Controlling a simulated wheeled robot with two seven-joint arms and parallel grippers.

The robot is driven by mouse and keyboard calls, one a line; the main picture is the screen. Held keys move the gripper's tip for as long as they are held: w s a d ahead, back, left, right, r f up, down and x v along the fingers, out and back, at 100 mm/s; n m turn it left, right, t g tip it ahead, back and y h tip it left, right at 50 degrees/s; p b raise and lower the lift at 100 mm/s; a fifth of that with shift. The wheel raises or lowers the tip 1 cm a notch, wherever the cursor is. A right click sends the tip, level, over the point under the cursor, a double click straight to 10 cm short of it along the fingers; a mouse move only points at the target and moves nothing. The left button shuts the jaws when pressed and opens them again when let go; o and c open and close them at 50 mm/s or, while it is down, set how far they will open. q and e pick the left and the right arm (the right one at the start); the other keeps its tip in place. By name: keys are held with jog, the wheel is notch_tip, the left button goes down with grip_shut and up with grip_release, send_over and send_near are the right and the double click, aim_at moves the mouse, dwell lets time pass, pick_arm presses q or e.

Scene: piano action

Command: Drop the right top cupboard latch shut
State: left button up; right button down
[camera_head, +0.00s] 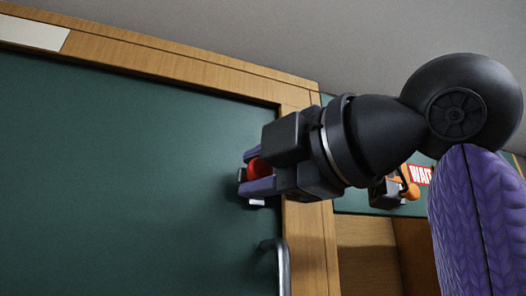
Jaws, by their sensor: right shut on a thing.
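My right gripper (252,172) reaches in from the right and is shut on a small red piece (258,167), which looks like the handle of the latch. The latch (257,202) sits at the right edge of the green cupboard door (130,170), beside the wooden frame. Only a pale bit and a dark bit of it show around the purple fingers; the gripper hides the rest, so I cannot tell its position. My left gripper is out of view.
A grey metal handle (283,262) stands out from the door just below the gripper. The wooden frame (312,235) runs down its right side. Farther right are an orange knob (411,192) and a red-and-white sign (420,175), partly behind my arm.

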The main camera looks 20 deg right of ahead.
jog(key=shift+f+n, duration=0.35)
jog(key=shift+n, duration=0.15)
jog(key=shift+f+g, duration=0.1)
jog(key=shift+g, duration=0.2)
jog(key=c, duration=0.8)
grip_release()
jog(key=o, duration=0.4)
jog(key=shift+s, duration=0.15)
jog(key=shift+o, duration=0.2)
jog(key=shift+s+d, duration=0.15)
jog(key=shift+s, duration=0.1)
jog(key=b+v, duration=0.3)
jog(key=v, duration=0.6)
jog(key=shift+s, duration=0.2)
